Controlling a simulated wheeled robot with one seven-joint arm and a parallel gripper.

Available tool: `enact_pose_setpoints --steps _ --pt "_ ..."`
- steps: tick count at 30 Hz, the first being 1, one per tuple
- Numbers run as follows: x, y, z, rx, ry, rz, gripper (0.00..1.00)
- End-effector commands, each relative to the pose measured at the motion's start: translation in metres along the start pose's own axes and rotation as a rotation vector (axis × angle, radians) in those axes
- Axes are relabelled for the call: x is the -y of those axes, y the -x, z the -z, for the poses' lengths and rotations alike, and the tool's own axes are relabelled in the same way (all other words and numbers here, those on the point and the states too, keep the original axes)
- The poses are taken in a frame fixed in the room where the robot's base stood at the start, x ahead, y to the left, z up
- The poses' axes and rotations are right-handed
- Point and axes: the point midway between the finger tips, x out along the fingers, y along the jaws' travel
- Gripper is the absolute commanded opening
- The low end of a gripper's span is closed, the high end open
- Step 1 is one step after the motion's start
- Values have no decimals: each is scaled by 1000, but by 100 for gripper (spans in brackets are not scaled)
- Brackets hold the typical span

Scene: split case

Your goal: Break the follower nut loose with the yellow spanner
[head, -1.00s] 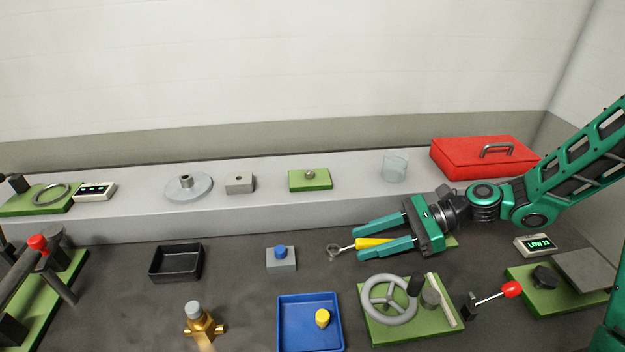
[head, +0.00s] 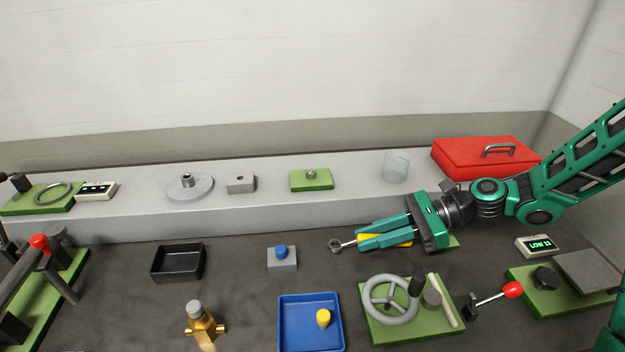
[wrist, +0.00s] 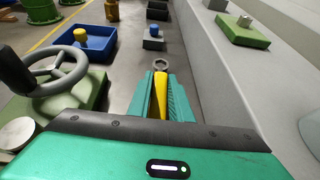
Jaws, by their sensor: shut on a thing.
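The yellow spanner (head: 398,239) has a grey ring end (head: 337,246) pointing left. My gripper (head: 360,236) is shut on its yellow handle, low over the dark bench at centre right. In the wrist view, the handle (wrist: 161,98) runs between the fingers with the ring (wrist: 161,65) beyond the tips. A small grey nut-like piece (head: 311,174) sits on a green block (head: 322,183) on the ledge, behind and left of my gripper. The same piece shows at upper right in the wrist view (wrist: 244,20). I cannot tell for certain that it is the follower nut.
A handwheel (head: 388,300) on a green plate stands in front of my gripper. A blue tray (head: 283,325) and a blue-knobbed block (head: 282,262) are to the left. A glass cup (head: 396,166) and red toolbox (head: 478,158) are on the ledge.

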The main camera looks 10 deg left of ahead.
Motion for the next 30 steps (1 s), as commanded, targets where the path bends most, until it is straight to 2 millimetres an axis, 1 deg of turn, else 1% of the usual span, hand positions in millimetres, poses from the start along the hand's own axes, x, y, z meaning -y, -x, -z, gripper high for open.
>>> enact_pose_setpoints --steps 6,15,19,27,30 --pt "0 8 -18 0 4 2 0" --pt "0 16 -40 1 3 1 0" --pt "0 18 -43 0 1 1 0" --pt "0 18 -44 1 1 0 0" --pt "1 20 -48 0 3 2 0"
